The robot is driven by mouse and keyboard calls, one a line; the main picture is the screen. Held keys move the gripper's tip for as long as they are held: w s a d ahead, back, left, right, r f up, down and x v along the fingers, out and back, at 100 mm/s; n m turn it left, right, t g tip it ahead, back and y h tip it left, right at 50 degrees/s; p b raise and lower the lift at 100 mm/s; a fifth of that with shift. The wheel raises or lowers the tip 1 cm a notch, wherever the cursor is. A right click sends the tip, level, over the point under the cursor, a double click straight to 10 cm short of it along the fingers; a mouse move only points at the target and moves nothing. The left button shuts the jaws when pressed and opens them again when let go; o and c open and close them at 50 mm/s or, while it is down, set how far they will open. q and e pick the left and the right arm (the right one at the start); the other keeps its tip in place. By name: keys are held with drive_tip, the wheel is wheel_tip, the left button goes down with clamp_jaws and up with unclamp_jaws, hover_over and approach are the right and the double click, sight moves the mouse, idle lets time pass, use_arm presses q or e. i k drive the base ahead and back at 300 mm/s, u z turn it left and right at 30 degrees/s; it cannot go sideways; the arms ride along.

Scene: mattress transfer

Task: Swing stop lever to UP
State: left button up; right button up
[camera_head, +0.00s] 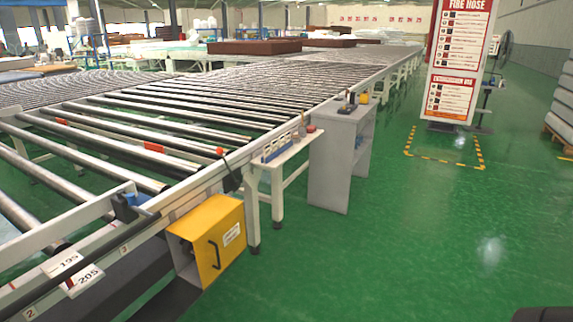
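A small lever with a red ball knob (219,150) stands at the near side rail of the roller conveyor (205,182), above and behind the yellow box. Its dark stem or bracket runs down from the knob beside the rail; its exact position is too small to tell. A blue block (131,199) sits by a white bar at the conveyor's near end; I cannot tell whether it is linked to the lever. Neither of my grippers can be made out, and nothing touches the lever.
A yellow box (207,240) with a black handle hangs at the conveyor's side. A small white side table (285,155) and a grey cabinet (338,160) stand beyond it. A fire hose sign (460,60) stands at the back right.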

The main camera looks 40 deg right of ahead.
sight(220, 152)
drive_tip(key=z, duration=1.85)
drive_tip(key=i, duration=1.65)
drive_tip(key=z, duration=0.25)
